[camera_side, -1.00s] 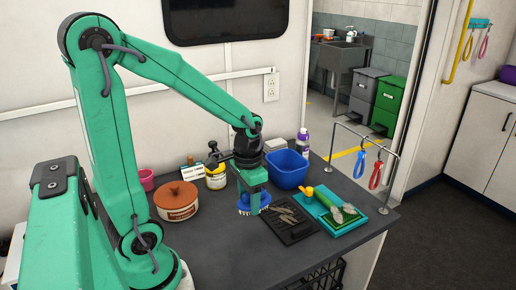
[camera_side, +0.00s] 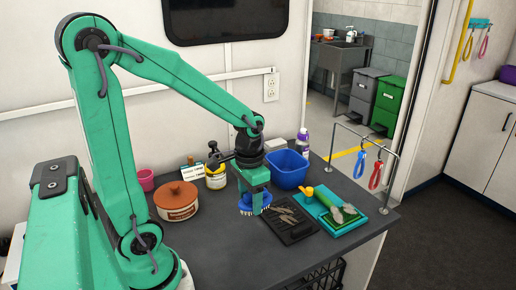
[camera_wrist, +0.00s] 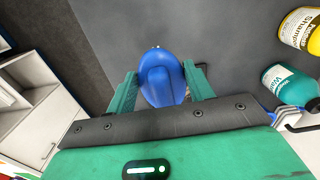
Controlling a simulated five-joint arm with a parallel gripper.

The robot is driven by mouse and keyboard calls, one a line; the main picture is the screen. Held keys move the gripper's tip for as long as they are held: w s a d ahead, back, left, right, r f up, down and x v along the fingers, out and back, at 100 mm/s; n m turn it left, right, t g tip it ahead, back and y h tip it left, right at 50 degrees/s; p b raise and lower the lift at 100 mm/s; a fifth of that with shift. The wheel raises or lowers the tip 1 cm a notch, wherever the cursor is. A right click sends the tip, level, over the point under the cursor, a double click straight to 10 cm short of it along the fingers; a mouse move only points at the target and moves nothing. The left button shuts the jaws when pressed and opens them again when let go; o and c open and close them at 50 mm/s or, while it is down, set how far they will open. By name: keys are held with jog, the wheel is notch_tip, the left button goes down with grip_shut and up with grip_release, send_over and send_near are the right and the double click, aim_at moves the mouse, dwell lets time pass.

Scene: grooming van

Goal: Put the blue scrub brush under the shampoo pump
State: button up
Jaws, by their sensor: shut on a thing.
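The blue scrub brush (camera_side: 246,205), with pale bristles facing down, is held in my gripper (camera_side: 256,196) low over the dark table. Whether the bristles touch the table, I cannot tell. In the wrist view the brush's smooth blue back (camera_wrist: 160,82) sits between the two green fingers of my gripper (camera_wrist: 160,75), which are shut on it. The yellow shampoo bottle (camera_side: 216,181) with a dark pump on top stands behind and left of my gripper. Its labelled side (camera_wrist: 302,30) shows at the top right of the wrist view, apart from the brush.
A lidded brown pot (camera_side: 176,206) stands left of the brush. A blue tub (camera_side: 287,179) stands behind right, and a black tray (camera_side: 303,234) lies close on the right. A teal bottle (camera_wrist: 290,84) stands near the shampoo. The table in front of the brush is clear.

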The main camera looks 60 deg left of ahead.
jog(key=n, duration=0.4)
jog(key=shift+w+a, duration=0.25)
jog(key=shift+a, duration=0.1)
jog(key=n, duration=0.4)
jog(key=shift+w+a+r+n, duration=0.1)
jog(key=shift+w+a+n, duration=0.2)
jog(key=shift+a+n, duration=0.1)
jog(key=n, duration=0.4)
jog(key=shift+w+a, duration=0.25)
jog(key=shift+a, duration=0.1)
jog(key=n, duration=0.4)
jog(key=shift+w+a+n, duration=0.2)
jog(key=shift+a+n, duration=0.2)
jog(key=a+f, duration=0.2)
jog(key=a, duration=0.2)
jog(key=a+f, duration=0.2)
jog(key=a, duration=0.1)
jog(key=a+f, duration=0.3)
jog(key=a, duration=0.1)
jog(key=shift+s+a, duration=0.35)
jog(key=shift+s, duration=0.05)
jog(key=shift+f, duration=1.95)
